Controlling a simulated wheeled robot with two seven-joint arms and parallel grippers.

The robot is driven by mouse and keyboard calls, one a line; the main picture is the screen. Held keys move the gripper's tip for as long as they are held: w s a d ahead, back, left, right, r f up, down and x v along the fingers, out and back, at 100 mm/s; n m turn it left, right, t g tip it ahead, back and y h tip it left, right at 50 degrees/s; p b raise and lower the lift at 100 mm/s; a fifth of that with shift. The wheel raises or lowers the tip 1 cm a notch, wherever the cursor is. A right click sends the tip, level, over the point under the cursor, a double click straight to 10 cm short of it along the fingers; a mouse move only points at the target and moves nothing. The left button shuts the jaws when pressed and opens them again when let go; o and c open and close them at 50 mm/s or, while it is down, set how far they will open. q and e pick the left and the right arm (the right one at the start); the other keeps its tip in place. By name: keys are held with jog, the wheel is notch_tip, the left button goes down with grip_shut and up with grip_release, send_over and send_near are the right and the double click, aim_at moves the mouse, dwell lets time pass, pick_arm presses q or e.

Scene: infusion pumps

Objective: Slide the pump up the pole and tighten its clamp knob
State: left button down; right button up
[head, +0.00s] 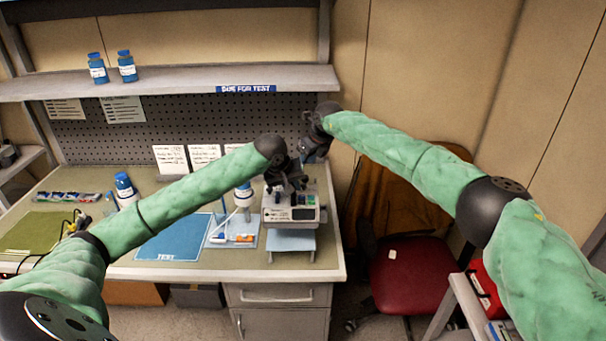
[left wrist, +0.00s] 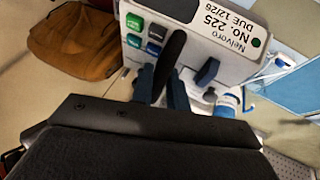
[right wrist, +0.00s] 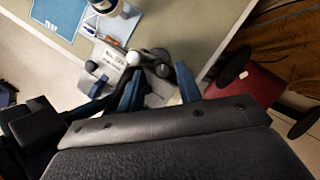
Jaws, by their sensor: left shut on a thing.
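The pump (head: 291,207) is a pale box with a small screen, standing at the bench's right end above a light-blue stand (head: 292,243). My left gripper (head: 284,184) is at its top. In the left wrist view the fingers (left wrist: 167,88) are shut on a dark handle-like part (left wrist: 174,50) beside the labelled pump face (left wrist: 225,38). My right gripper (head: 313,158) is above and behind the pump. In the right wrist view its fingers (right wrist: 158,88) are apart, over a pale round end, probably the pole (right wrist: 133,57), and a dark knob-like part (right wrist: 162,70). Most of the pole and clamp is hidden.
A blue TEST mat (head: 173,238) and a tray (head: 220,243) with small items lie left of the pump. A white bottle (head: 243,195) stands close by. A shelf (head: 180,82) overhangs the bench. A red chair (head: 410,270) stands to the right.

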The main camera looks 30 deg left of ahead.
aim_at(307, 177)
pick_arm(q)
jog(key=c, duration=1.3)
grip_release()
jog(key=shift+r, duration=0.1)
pick_arm(e)
jog(key=shift+f, duration=0.1)
pick_arm(q)
jog(key=shift+s+r+b, duration=0.15)
jog(key=shift+r+b, duration=0.05)
jog(key=shift+b, duration=0.15)
pick_arm(e)
jog(key=shift+f, duration=0.25)
notch_tip(307, 177, down, 3)
jog(key=b, duration=0.3)
pick_arm(q)
jog(key=v, duration=0.7)
pick_arm(e)
jog(key=shift+f, duration=0.1)
